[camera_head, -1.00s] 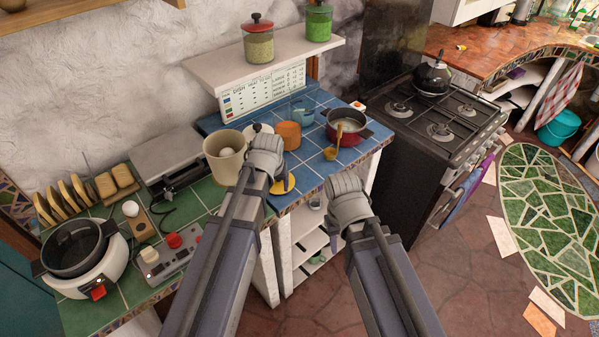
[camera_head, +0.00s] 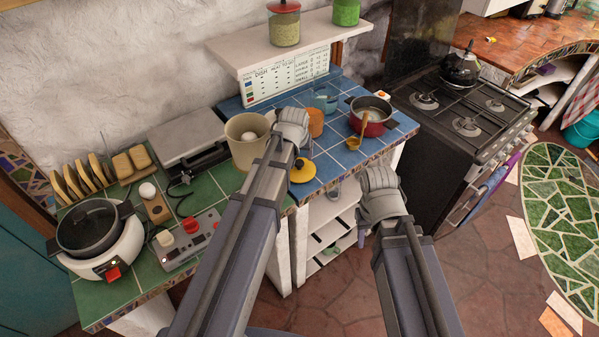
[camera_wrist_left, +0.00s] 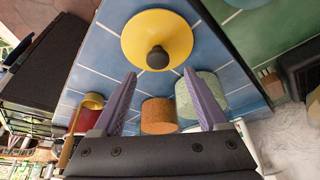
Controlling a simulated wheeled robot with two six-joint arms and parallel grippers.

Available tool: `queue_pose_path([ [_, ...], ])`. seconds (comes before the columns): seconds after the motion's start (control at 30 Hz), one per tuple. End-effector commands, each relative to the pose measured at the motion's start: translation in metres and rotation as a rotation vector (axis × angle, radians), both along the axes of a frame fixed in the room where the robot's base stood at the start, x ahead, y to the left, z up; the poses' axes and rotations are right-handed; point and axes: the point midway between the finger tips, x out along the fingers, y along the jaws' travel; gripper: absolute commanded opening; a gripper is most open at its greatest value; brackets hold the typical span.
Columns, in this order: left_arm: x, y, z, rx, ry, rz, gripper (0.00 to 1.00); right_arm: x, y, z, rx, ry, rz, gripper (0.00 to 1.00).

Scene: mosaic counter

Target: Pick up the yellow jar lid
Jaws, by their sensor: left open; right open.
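The yellow jar lid (camera_head: 303,170) with a dark knob lies on the blue tiles near the counter's front edge. In the left wrist view the yellow jar lid (camera_wrist_left: 157,38) lies beyond the fingertips, knob facing the camera. My left gripper (camera_wrist_left: 160,80) is open and empty, its two purple fingers apart with the lid ahead of them. In the head view my left gripper (camera_head: 298,140) is just behind and above the lid; its fingers are mostly hidden by the wrist.
An orange cork-like cylinder (camera_head: 316,122) and a beige pot (camera_head: 246,153) stand close to my left gripper. A red pot (camera_head: 371,122) with a yellow ladle (camera_head: 356,141) stands to the right. The stove (camera_head: 455,118) is further right. Bare blue tiles lie around the lid.

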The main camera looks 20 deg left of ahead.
Motion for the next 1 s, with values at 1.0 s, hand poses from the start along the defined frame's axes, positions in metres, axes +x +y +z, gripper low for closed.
queue_pose_path([
  [1.0, 0.013, 0.000, -0.050, 0.000, 0.000, 0.000, 0.58, 0.000, 0.000, -0.050, 0.000, 0.000, 0.000, 0.44],
])
